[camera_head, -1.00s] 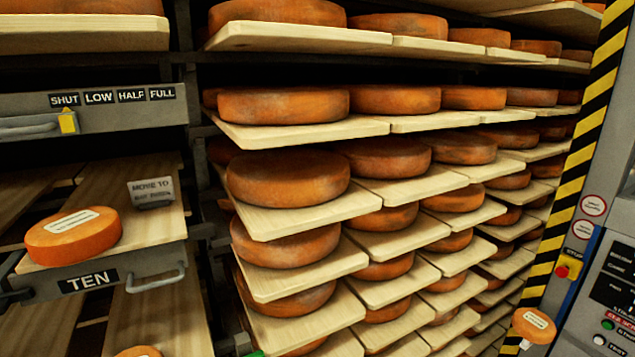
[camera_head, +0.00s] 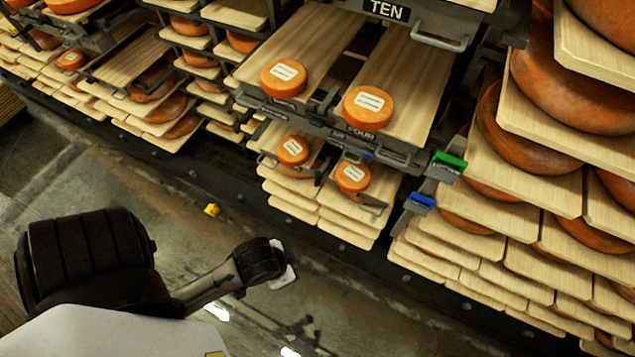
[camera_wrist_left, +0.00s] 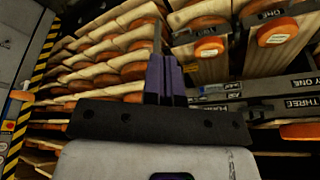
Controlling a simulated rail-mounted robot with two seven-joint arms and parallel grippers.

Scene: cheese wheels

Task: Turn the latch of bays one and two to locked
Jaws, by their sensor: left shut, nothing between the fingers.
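My left gripper (camera_wrist_left: 165,65), with purple fingers, is shut and empty in the left wrist view. It points toward the rack of drawers, with drawer ONE (camera_wrist_left: 268,14) to its right and a plate reading BAY ONE (camera_wrist_left: 299,84) lower right. The drawer marked THREE (camera_wrist_left: 299,103) is beneath that plate. A dark fitting (camera_wrist_left: 258,113) beside it may be a latch; its setting cannot be told. In the head view a green block (camera_head: 449,161) and a blue block (camera_head: 420,202) stick out at the rack's right side. My right gripper is not in view.
Drawers with labelled orange cheeses (camera_head: 284,78) jut out from the rack in the head view, one marked FOUR (camera_head: 360,134). Shelves of cheese wheels (camera_head: 560,90) stand at the right. The floor (camera_head: 335,300) in front is mostly clear, with a small yellow object (camera_head: 212,210).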

